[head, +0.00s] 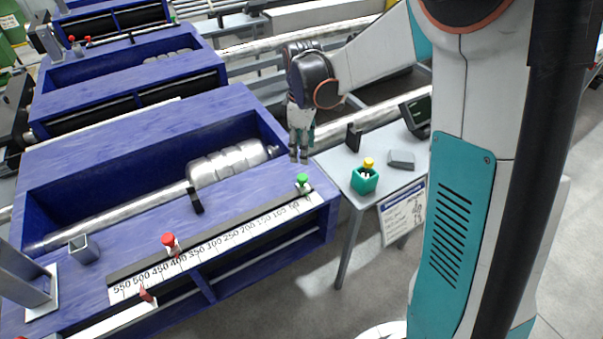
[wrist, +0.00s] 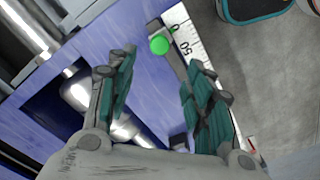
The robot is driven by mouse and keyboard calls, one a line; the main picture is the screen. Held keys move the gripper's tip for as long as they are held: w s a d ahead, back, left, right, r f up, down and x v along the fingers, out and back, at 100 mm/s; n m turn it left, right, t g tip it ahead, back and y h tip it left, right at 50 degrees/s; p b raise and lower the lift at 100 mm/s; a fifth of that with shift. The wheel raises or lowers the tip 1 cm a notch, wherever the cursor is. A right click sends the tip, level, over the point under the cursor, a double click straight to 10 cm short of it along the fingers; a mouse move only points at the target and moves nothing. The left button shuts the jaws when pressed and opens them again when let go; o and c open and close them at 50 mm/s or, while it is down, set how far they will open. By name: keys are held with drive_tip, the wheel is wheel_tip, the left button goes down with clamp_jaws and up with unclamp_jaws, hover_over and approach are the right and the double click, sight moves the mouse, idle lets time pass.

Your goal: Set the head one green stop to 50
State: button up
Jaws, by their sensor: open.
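The green stop (head: 302,181) is a small green-topped knob at the right end of the nearest blue head, beside the low-number end of its white scale (head: 225,243). In the wrist view the green stop (wrist: 159,45) lies beyond my fingertips, near the end of the scale (wrist: 190,38). My gripper (head: 299,155) hangs just above and behind the stop in the head view. In the wrist view my gripper (wrist: 160,72) has its fingers apart with nothing between them. The stop's exact reading is too small to tell.
A red stop (head: 169,241) stands on the same scale near 400 to 450. A black block (head: 195,200) sits on the blue top. To the right, a small table holds a teal box (head: 364,180) with a yellow-topped item and a grey block (head: 401,159).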

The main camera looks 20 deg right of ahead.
sight(302, 177)
wheel_tip(302, 177, down, 11)
drive_tip(key=b, duration=0.3)
drive_tip(key=shift+r, duration=0.1)
